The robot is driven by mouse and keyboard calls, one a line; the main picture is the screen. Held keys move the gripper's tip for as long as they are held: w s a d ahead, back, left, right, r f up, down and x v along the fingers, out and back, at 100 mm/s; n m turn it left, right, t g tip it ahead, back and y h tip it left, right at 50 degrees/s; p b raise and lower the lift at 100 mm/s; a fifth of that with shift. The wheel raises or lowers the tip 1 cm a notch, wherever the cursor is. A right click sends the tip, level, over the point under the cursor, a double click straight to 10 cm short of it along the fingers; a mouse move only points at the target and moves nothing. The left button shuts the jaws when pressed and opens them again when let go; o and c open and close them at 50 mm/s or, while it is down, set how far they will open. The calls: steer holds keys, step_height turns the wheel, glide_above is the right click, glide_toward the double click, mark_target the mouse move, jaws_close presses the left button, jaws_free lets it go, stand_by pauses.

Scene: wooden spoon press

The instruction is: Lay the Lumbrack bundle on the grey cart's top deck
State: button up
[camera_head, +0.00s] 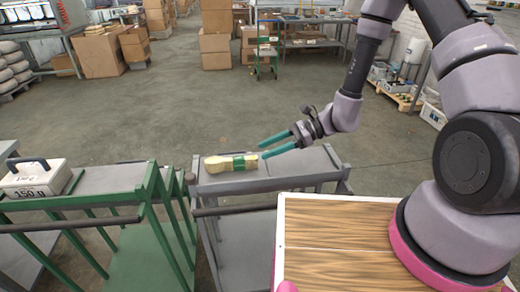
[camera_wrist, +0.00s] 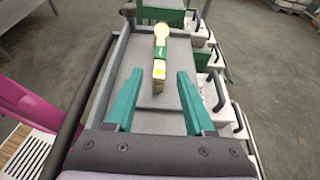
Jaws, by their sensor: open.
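The bundle (camera_head: 219,163) of pale wooden spoons with a green band lies flat on the grey cart's top deck (camera_head: 305,165). It also shows in the wrist view (camera_wrist: 161,34), lengthwise on the deck (camera_wrist: 123,58), with its rounded end away from me. The writing on its band is too small to read. My gripper (camera_head: 264,149) has two teal fingers spread apart with nothing held. The fingertips are near the bundle's closer end, and the wrist view (camera_wrist: 159,75) shows that end in line with the gap between them.
A green cart (camera_head: 115,178) stands left of the grey cart, bearing a block (camera_head: 35,179) marked 150 with a dark handle. My wooden-topped base is close to the grey cart on the right. Cardboard boxes (camera_head: 98,54) and shelving stand at the back. The floor between is open.

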steer(key=shift+d+r, duration=0.1)
steer(key=shift+d, duration=0.15)
steer(key=s+d+r+n+t+h, duration=0.2)
steer(key=d+r+n+t+h, duration=0.1)
steer(key=d+r, duration=0.6)
steer(key=s+d+r+n+t+h, duration=0.3)
steer(key=d+r, duration=0.6)
steer(key=r, duration=0.7)
steer(key=s+d+r+n+t+h, duration=0.2)
steer(key=d+r+n+t+h, duration=0.2)
steer(key=d+r, duration=0.5)
step_height(320, 180, up, 3)
steer(key=shift+s+r+n+h, duration=0.2)
steer(key=shift+s+n+h, duration=0.15)
steer(key=shift+n+h, duration=0.2)
